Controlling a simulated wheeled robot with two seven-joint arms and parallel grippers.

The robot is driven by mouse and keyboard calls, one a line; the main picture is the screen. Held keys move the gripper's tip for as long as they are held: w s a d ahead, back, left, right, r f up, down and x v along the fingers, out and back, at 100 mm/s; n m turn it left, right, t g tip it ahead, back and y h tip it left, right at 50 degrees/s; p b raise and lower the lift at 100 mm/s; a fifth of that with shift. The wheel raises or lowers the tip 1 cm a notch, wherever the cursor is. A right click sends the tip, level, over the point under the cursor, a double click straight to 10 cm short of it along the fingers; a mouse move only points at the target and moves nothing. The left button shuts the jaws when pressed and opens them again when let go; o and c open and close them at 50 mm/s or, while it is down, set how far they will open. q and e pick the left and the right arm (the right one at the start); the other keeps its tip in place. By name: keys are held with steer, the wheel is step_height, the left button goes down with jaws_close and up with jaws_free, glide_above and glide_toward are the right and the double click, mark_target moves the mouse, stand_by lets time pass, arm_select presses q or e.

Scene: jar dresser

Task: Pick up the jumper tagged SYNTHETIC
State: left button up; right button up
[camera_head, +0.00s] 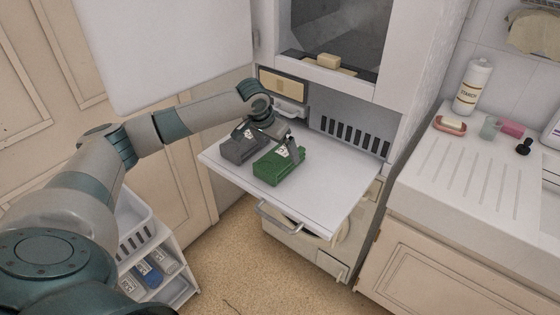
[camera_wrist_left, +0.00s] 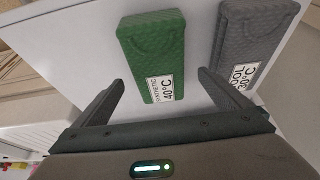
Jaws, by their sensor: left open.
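A folded green jumper (camera_head: 277,168) lies on a white pull-out shelf (camera_head: 330,195). In the left wrist view the green jumper (camera_wrist_left: 155,45) has a white tag reading 40°C, with smaller upside-down text that looks like SYNTHETIC. A folded grey jumper (camera_head: 240,147) lies beside it; in the left wrist view the grey jumper (camera_wrist_left: 252,45) has a tag reading 30°C and WOOL. My left gripper (camera_head: 272,142) is open and empty, over the tagged end of the green jumper. In the left wrist view its fingers (camera_wrist_left: 161,82) stand apart on either side of the green jumper's tag. My right gripper is not in view.
A white cabinet with a dark recess holding a pale block (camera_head: 328,62) stands behind the shelf. A white rack (camera_head: 150,265) with labelled items is at lower left. The right counter holds a STARCH bottle (camera_head: 472,88) and a soap dish (camera_head: 450,124). The shelf's right part is clear.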

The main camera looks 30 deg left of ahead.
mark_target(279, 156)
arm_select(q)
steer(key=shift+w+d+f+p, duration=0.1)
steer(key=shift+f+p, duration=0.45)
steer(key=shift+f, duration=0.1)
steer(key=p+x, duration=0.1)
steer(key=x, duration=0.2)
steer(key=shift+f, duration=0.5)
steer(key=c, duration=1.3)
